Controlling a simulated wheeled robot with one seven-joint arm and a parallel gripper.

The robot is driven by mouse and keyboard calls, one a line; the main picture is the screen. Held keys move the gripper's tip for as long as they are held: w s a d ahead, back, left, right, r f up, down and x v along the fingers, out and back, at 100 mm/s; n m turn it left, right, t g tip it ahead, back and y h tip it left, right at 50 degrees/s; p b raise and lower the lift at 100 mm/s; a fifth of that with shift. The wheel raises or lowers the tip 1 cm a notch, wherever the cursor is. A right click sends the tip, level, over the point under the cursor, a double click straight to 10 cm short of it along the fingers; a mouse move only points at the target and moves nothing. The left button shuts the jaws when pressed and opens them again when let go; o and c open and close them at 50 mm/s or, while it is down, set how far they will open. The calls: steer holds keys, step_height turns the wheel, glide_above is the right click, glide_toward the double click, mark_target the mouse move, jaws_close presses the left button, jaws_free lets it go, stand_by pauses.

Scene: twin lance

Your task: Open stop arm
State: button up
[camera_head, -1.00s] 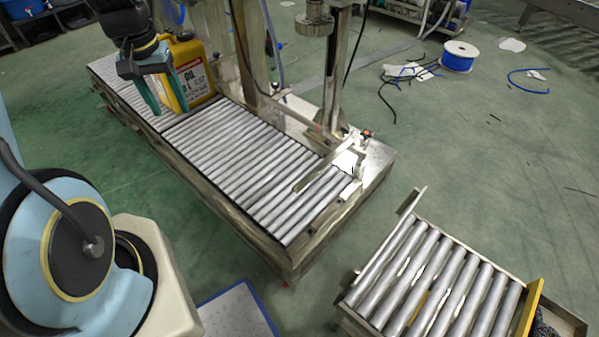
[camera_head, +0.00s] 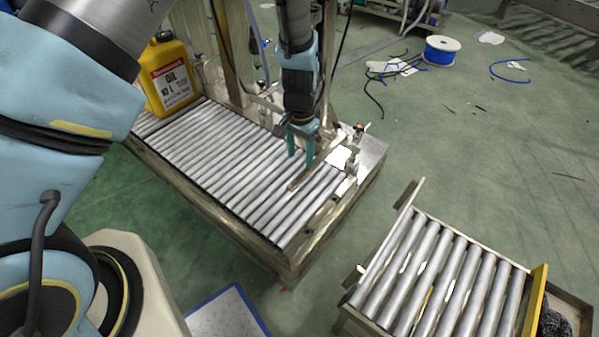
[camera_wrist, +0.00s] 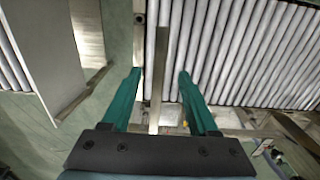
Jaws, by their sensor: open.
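The stop arm (camera_head: 304,180) is a thin flat metal bar above the rollers near the conveyor's right end. It lies roughly parallel to the rollers, across the conveyor's travel direction. My gripper (camera_head: 300,159) points down just above it, with teal fingers apart. In the wrist view the stop arm (camera_wrist: 160,60) runs lengthwise between the two open fingertips of my gripper (camera_wrist: 160,75). I see a gap on each side and no clear contact. The arm's mounted end is partly hidden behind my gripper in the head view.
A yellow oil can (camera_head: 171,80) stands at the left on the roller conveyor (camera_head: 215,160). Metal posts (camera_head: 230,50) rise behind my gripper. A second, separate roller table (camera_head: 440,270) stands at the lower right. Green floor lies between them.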

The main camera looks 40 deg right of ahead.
mark_target(300, 177)
step_height(300, 177, down, 8)
steer(key=shift+r, duration=0.1)
stand_by(0.4)
jaws_close()
steer(key=shift+p, duration=0.3)
stand_by(0.9)
